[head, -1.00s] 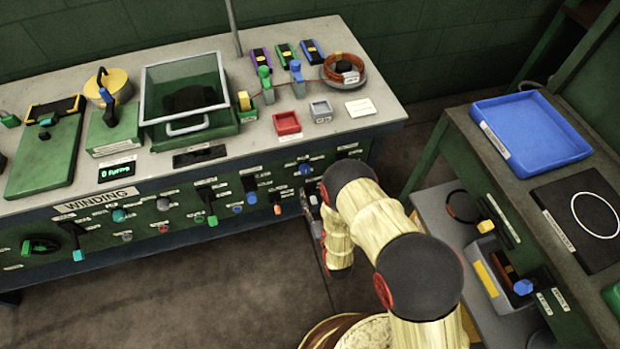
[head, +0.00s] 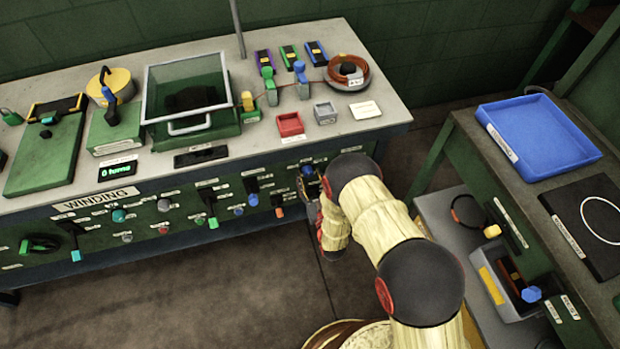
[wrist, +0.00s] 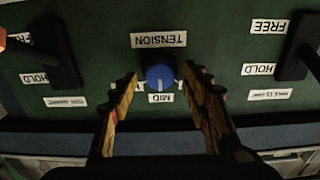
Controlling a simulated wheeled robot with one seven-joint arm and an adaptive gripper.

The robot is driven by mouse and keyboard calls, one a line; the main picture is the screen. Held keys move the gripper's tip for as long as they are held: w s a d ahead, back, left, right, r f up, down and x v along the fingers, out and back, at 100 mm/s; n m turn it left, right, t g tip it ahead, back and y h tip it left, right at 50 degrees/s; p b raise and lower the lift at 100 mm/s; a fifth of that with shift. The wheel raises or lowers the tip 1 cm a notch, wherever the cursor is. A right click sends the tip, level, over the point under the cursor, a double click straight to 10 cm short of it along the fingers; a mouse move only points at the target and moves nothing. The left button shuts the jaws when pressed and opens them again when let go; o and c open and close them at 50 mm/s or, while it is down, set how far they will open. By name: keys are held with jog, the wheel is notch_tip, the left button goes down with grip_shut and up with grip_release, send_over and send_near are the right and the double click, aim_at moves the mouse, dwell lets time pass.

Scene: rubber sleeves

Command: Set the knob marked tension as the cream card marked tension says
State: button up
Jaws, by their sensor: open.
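The tension knob (wrist: 160,74) is blue and round, on the green panel under an upside-down TENSION label (wrist: 158,40) in the wrist view. Its white pointer line points down in that picture, toward the MID label (wrist: 161,98). Labels on either side of the knob are mostly hidden by my fingers. My gripper (wrist: 167,80) is open, with one finger on each side of the knob and a gap to each. In the head view the knob (head: 307,170) is just above my gripper.
In the wrist view, a black lever (wrist: 58,55) stands left of the knob and another (wrist: 300,50) right of it, with FREE and HOLD labels. A side bench with a blue tray (head: 540,135) is at right.

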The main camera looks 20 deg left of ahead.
jog(key=shift+c, duration=1.1)
jog(key=c, duration=0.9)
jog(key=shift+n, duration=0.4)
jog(key=n+b, duration=0.1)
jog(key=n, duration=0.2)
jog(key=shift+a+n+b, duration=0.1)
jog(key=shift+n+b, duration=0.2)
jog(key=shift+n, duration=0.1)
jog(key=n+b, duration=0.1)
jog(key=n, duration=0.4)
jog(key=shift+f, duration=0.1)
jog(key=shift+s+a+n, duration=0.1)
jog(key=shift+n, duration=0.2)
jog(key=o, duration=1.1)
jog(key=shift+c, duration=0.2)
